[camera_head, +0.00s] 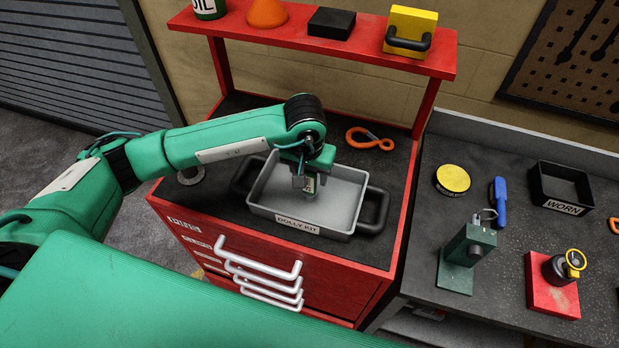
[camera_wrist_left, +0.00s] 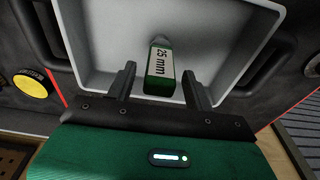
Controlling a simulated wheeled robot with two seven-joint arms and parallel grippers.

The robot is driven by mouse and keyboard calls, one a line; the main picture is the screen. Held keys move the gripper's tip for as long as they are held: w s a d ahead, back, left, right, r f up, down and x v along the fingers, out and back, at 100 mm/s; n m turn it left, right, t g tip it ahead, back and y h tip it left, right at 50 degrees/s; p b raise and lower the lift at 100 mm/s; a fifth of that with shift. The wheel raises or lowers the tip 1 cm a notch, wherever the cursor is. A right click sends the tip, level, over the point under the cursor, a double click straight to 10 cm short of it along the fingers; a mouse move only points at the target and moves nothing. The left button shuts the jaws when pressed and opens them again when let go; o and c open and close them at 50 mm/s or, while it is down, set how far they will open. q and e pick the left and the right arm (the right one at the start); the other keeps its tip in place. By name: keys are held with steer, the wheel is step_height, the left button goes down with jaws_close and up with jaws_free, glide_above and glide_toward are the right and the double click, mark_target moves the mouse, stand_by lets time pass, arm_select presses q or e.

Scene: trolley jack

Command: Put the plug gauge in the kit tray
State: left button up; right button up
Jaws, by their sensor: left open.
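The plug gauge (camera_wrist_left: 160,75) has a green handle with a white "25 mm" label. It is inside the grey kit tray (camera_wrist_left: 90,55), between my left gripper's fingers (camera_wrist_left: 158,84), with gaps visible on both sides. In the head view the gauge (camera_head: 310,186) shows small, just below my left gripper (camera_head: 303,184), over the tray floor. The kit tray (camera_head: 345,190) has dark side handles and a "DOLLY KIT" label, and sits on the red cabinet. My left gripper is open. Whether the gauge fully rests on the tray floor is hard to tell. My right gripper is not in view.
A red shelf (camera_head: 290,42) with several items stands behind the tray. The right bench holds a yellow disc (camera_head: 453,179), a blue-handled tool (camera_head: 500,202), a green stand (camera_head: 468,258), and a "WORN" bin (camera_head: 563,184).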

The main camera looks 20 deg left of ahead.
mark_target(308, 195)
arm_select(q)
step_height(308, 195, up, 10)
steer(key=s+b, duration=0.1)
steer(key=b, duration=0.3)
steer(key=shift+s, duration=0.15)
steer(key=shift+f, duration=0.1)
